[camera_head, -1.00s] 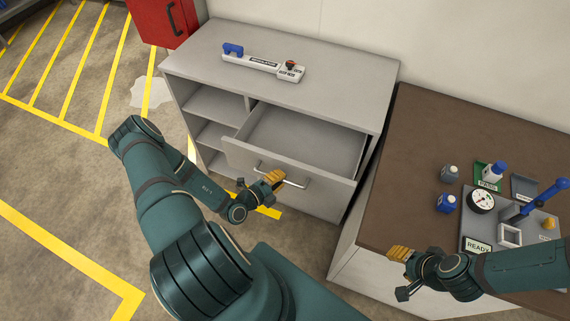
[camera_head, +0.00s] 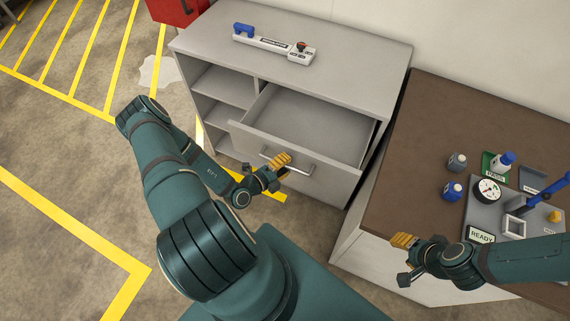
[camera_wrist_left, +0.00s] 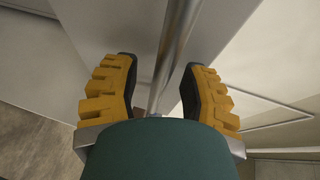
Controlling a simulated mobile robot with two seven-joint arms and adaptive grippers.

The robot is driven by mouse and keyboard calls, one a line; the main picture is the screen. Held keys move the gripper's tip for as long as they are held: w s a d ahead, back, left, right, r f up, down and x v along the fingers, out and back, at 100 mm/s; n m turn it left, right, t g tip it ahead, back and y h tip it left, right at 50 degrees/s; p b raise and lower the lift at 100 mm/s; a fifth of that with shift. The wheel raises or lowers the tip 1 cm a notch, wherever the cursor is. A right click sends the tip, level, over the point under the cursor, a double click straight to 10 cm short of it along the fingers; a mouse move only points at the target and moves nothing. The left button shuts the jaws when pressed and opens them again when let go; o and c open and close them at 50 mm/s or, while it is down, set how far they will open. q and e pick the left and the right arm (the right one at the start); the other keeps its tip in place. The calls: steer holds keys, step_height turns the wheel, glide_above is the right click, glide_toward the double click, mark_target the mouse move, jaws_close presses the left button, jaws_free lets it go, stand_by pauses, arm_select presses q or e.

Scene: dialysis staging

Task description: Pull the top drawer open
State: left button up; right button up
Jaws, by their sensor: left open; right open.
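The top drawer (camera_head: 318,125) of the grey cabinet (camera_head: 325,38) stands pulled out, and its empty inside shows in the head view. Its bar handle (camera_head: 297,166) is on the drawer front. My left gripper (camera_head: 284,166) is at the left part of the handle. In the left wrist view the handle bar (camera_wrist_left: 172,60) runs between the two yellow fingers of the left gripper (camera_wrist_left: 158,92), with gaps on both sides. The left gripper is open. My right gripper (camera_head: 402,260) is open and empty over the front edge of the brown-topped counter (camera_head: 400,190).
A device with a blue handle (camera_head: 243,30) lies on the cabinet top. On the counter are a grey tray with a gauge (camera_head: 487,190), a blue-capped bottle (camera_head: 502,162) and small vials. Open shelves (camera_head: 225,85) are left of the drawer. A red box (camera_head: 178,10) stands behind.

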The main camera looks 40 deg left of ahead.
arm_select(q)
steer(key=v, duration=1.2)
